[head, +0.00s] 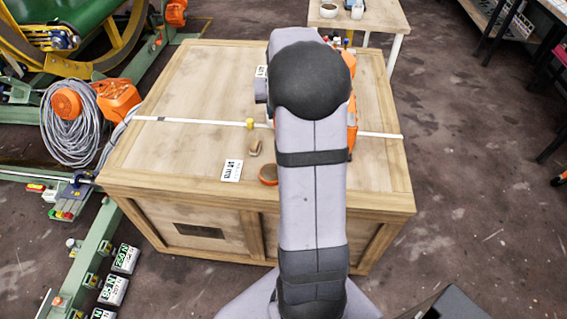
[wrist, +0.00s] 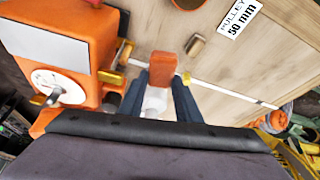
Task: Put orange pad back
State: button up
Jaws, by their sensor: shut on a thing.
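The orange pad (wrist: 166,66) is a small rounded block in the wrist view. It stands between the dark blue-grey fingers of my gripper (wrist: 160,98), which is shut on it. A pale piece shows between the fingers below the pad. In the head view my arm hides the gripper and the pad. An orange machine with a white round dial (wrist: 58,86) is just left of the gripper in the wrist view.
The wooden crate (head: 190,85) has a white strap (head: 190,121) across its top. On it lie a small brown piece (head: 255,147), a yellow piece (head: 250,124), an orange-rimmed round thing (head: 268,174) and a white label (head: 232,170). The crate's left top is mostly clear.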

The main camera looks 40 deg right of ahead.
jog(key=shift+m, duration=0.4)
jog(key=r, duration=0.1)
jog(key=w+d+r, duration=0.1)
jog(key=r, duration=0.2)
jog(key=shift+w+d+r, duration=0.2)
jog(key=shift+d, duration=0.1)
jog(key=shift+s+r, duration=0.2)
jog(key=shift+s+a+f+m+g+h, duration=0.15)
jog(key=shift+s+a+f+m, duration=0.05)
jog(key=shift+s+m, duration=0.25)
jog(key=shift+s+a+f+m+g+h, duration=0.15)
jog(key=shift+s+f+m, duration=0.05)
jog(key=shift+s+m, duration=0.2)
notch_tip(320, 180, down, 15)
jog(key=shift+s+f+p, duration=0.1)
jog(key=shift+f+p, duration=0.1)
jog(key=shift+p, duration=0.15)
jog(key=shift+f, duration=1.35)
